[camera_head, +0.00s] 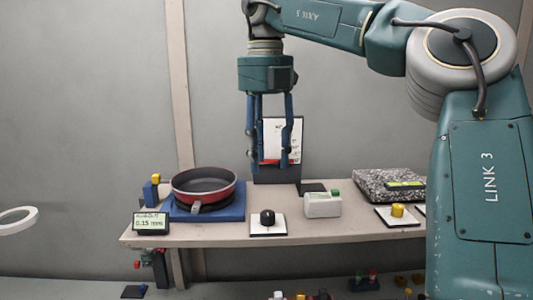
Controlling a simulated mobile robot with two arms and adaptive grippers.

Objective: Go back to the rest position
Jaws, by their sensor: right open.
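My right gripper (271,166) hangs pointing down above the shelf, its blue fingers apart with nothing between them. It is in front of a white display card on a dark stand (285,150). A red pan with a dark inside (203,187) sits on a blue base (215,214) to the left of the gripper, apart from it. My left gripper is not in view.
The shelf (330,233) holds a small display (151,223), a black knob on a white plate (267,218), a pale box with a green button (322,205), a yellow knob (398,210) and a speckled slab (380,183). Small parts lie below.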

